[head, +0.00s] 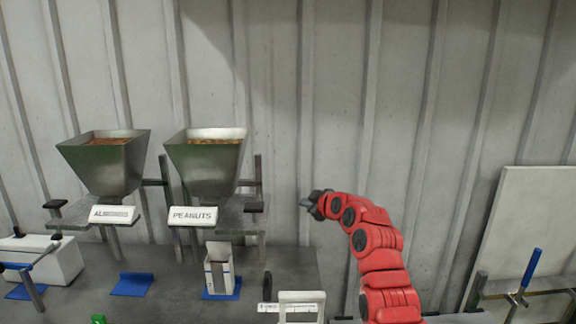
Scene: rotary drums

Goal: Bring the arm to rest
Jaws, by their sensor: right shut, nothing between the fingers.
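My right arm is red and rises from the lower right. Its dark gripper (307,202) points left in mid-air, to the right of the peanut hopper. The gripper is shut, with nothing between its fingers. It touches nothing that I can see. My left gripper does not show.
Two metal hoppers, one labelled PEANUTS (205,165) and one with a partly unreadable label (105,165), stand at the left. A white open carton (219,268) stands on a blue mat (222,294) below. A pale panel (520,225) leans at the right. Space around the gripper is clear.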

